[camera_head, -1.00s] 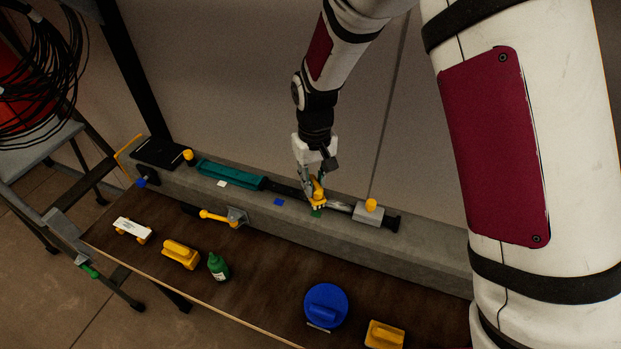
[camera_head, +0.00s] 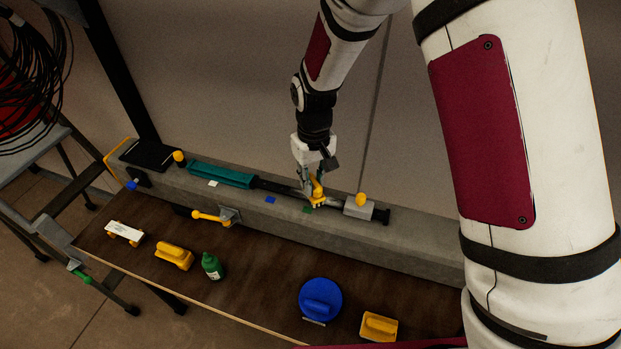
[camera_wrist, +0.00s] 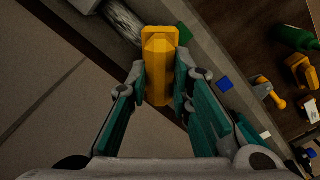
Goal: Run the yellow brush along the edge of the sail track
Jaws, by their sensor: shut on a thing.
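My gripper (camera_head: 314,188) is shut on the yellow brush (camera_head: 317,198), over the right part of the dark sail track (camera_head: 277,186) on the long grey beam. In the wrist view the yellow brush (camera_wrist: 160,62) sits between both teal fingers. Its lower end is at the track; whether it touches the edge cannot be told. A teal cover (camera_head: 220,174) lies over the track to the left. A grey block with a yellow knob (camera_head: 359,206) is just right of the brush. White, blue (camera_head: 270,200) and green (camera_head: 307,209) squares mark the beam's top.
A yellow lever (camera_head: 210,217) sticks out from the beam's front. A ladder stands left.

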